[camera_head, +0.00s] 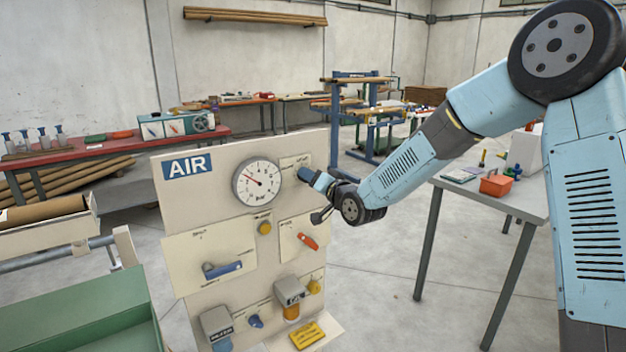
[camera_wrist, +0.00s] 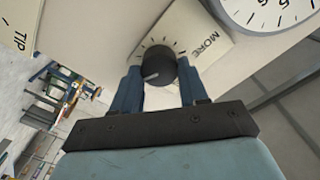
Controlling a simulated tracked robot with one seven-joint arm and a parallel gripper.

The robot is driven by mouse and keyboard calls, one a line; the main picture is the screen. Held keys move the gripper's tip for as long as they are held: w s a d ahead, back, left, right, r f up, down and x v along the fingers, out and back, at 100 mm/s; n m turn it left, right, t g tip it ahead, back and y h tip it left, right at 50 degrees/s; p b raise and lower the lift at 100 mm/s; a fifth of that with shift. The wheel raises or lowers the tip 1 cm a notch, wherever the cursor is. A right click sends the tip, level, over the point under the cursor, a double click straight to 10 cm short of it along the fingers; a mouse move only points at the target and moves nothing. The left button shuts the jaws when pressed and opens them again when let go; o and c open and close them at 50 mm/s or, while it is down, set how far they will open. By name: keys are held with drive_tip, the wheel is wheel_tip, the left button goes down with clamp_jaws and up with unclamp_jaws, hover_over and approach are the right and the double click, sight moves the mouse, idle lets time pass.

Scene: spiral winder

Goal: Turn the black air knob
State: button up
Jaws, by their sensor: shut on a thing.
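The black air knob (camera_wrist: 157,68) sits on the panel, on a plate marked MORE with tick marks around it, in the wrist view. A pale pointer line shows on its face. My gripper (camera_wrist: 158,80) has one blue finger on each side of the knob and is shut on it. In the head view my gripper (camera_head: 305,174) is at the upper right of the AIR panel (camera_head: 215,220), and it hides the knob there. The round white pressure gauge (camera_head: 256,182) is left of my gripper; its needle points to the upper left.
Below on the panel are a blue-handled lever (camera_head: 222,270), a red handle (camera_head: 308,240), a yellow knob (camera_head: 264,228) and a yellow tag (camera_head: 307,335). A grey table (camera_head: 490,195) stands right of the panel. A green tray (camera_head: 85,315) is at the lower left.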

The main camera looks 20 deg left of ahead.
drive_tip(key=shift+w+d+f+m, duration=0.1)
drive_tip(key=shift+f+m, duration=0.05)
drive_tip(key=shift+m, duration=4.35)
drive_tip(key=o, duration=1.1)
drive_tip(key=shift+c, duration=0.2)
drive_tip(key=v, duration=1.3)
drive_tip(key=shift+s+d, duration=0.2)
drive_tip(key=shift+s, duration=0.05)
drive_tip(key=shift+f, duration=0.15)
